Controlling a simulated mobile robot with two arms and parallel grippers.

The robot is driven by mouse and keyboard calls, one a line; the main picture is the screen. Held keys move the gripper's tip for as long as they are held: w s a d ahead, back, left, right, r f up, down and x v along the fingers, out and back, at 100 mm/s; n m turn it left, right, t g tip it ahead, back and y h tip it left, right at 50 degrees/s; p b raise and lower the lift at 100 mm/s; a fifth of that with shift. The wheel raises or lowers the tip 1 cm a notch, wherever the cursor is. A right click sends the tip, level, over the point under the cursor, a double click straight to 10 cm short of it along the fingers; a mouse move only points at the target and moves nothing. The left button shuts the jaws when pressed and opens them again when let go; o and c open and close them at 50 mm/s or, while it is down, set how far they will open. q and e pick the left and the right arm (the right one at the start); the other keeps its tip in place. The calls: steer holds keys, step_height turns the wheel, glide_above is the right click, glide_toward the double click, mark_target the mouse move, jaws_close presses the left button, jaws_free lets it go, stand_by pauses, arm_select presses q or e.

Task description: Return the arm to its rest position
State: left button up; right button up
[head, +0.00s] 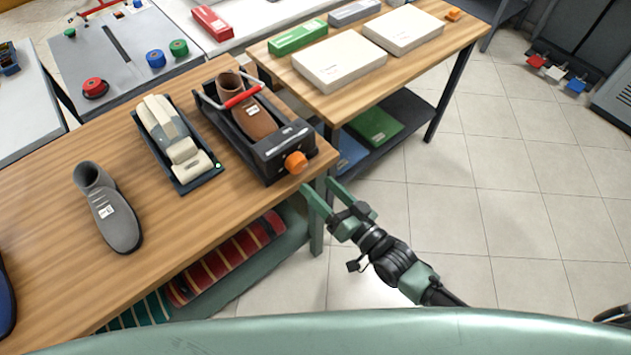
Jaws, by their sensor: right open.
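My right gripper (325,194) is open and empty. It hangs over the floor just off the front right corner of the wooden bench (62,180), with its fingers pointing up-left toward the orange knob (296,162) of the black shoe press. Its arm comes in from the lower right. A gap seems to separate the fingertips from the knob, though the exact depth is hard to tell. My left gripper is not in view.
The black press (270,150) holds a brown shoe (252,115) under a red-handled bar. A beige device (170,133) and a grey shoe (108,208) stand to its left. A second table (400,78) carries white boxes (338,62). Tiled floor (510,200) at right is clear.

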stand_by(0.5)
steer(key=s+d+f+g+h, duration=0.2)
steer(key=s+d+f+h, duration=0.15)
steer(key=f, duration=0.65)
steer(key=s+d+f+g+h, duration=0.2)
steer(key=s+d+f, duration=0.25)
steer(key=f, duration=0.55)
steer(key=s+d+f+g+h, duration=0.25)
steer(key=d+f, duration=0.25)
steer(key=f, duration=0.5)
steer(key=s+d+f+g+h, duration=0.1)
steer(key=s+f, duration=0.3)
steer(key=s, duration=0.5)
steer(key=s+d+f+n+g, duration=0.1)
steer(key=s+d+f+g, duration=0.2)
steer(key=s, duration=0.7)
steer(key=s+d+f+g+h, duration=0.1)
steer(key=s+d+f+g, duration=0.1)
steer(key=s+f, duration=0.4)
steer(key=s+g, duration=0.1)
steer(key=s, duration=0.2)
steer(key=shift+s+h, duration=0.3)
steer(key=shift+s, duration=0.1)
steer(key=shift+f, duration=0.1)
